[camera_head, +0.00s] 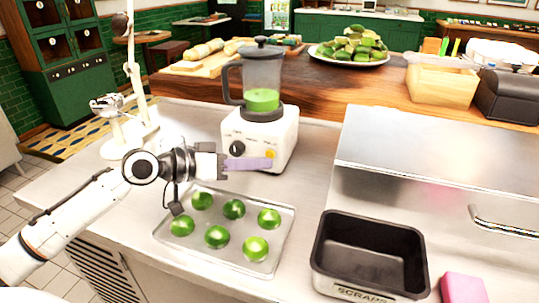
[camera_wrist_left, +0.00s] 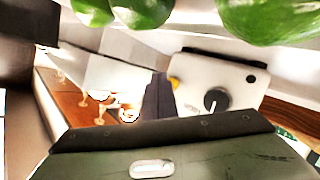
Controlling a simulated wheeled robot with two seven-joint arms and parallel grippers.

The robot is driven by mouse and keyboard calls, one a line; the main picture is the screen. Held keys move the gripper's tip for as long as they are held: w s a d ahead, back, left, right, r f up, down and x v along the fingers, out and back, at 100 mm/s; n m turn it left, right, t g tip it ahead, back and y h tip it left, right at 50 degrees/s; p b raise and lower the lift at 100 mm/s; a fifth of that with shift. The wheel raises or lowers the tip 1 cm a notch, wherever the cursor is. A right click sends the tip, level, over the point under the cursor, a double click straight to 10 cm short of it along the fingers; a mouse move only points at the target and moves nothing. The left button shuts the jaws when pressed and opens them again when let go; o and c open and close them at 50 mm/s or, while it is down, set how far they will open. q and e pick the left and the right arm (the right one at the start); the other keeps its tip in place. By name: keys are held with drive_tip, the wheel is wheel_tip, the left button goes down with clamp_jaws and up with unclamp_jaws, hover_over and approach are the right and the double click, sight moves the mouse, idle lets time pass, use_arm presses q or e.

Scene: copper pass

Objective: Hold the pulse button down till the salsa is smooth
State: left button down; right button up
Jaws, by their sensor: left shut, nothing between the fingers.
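The white blender base (camera_head: 280,138) stands on the steel counter, with a dark knob and a yellow button (camera_head: 271,154) on its front. Its clear jug (camera_head: 262,70) is lidded and holds green salsa (camera_head: 262,99) in the lower part; its smoothness is too small to judge. My left gripper (camera_head: 268,163) is shut and empty, its pale purple fingertips just below the yellow button in the head view. I cannot tell whether they touch it. The left wrist view shows the fingers (camera_wrist_left: 158,97) beside the yellow button (camera_wrist_left: 174,84), left of the knob (camera_wrist_left: 215,100). My right gripper is out of view.
A metal tray (camera_head: 283,245) with several green limes lies in front of the blender, under my left gripper. A black scraps bin (camera_head: 331,263) and pink sponge (camera_head: 463,288) are at right. A white stand (camera_head: 140,128) is at left. A lime platter (camera_head: 325,54) sits behind.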

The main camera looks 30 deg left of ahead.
use_arm(q)
drive_tip(key=shift+w, duration=0.1)
drive_tip(key=shift+w+a, duration=0.1)
drive_tip(key=shift+w, duration=0.2)
drive_tip(key=shift+w+a, duration=0.15)
drive_tip(key=shift+w, duration=0.3)
idle(0.6)
drive_tip(key=shift+s, duration=0.15)
drive_tip(key=shift+s+d+p, duration=0.2)
drive_tip(key=shift+s+p, duration=0.15)
drive_tip(key=shift+s, duration=0.4)
drive_tip(key=shift+s+d+p, duration=0.2)
drive_tip(key=shift+s+p, duration=0.1)
drive_tip(key=shift+s, duration=0.2)
drive_tip(key=shift+s+d+p, duration=0.2)
drive_tip(key=shift+s+p, duration=0.1)
drive_tip(key=shift+s, duration=0.65)
drive_tip(key=shift+s+d+p, duration=0.2)
drive_tip(key=shift+s+p, duration=0.1)
drive_tip(key=shift+s, duration=0.65)
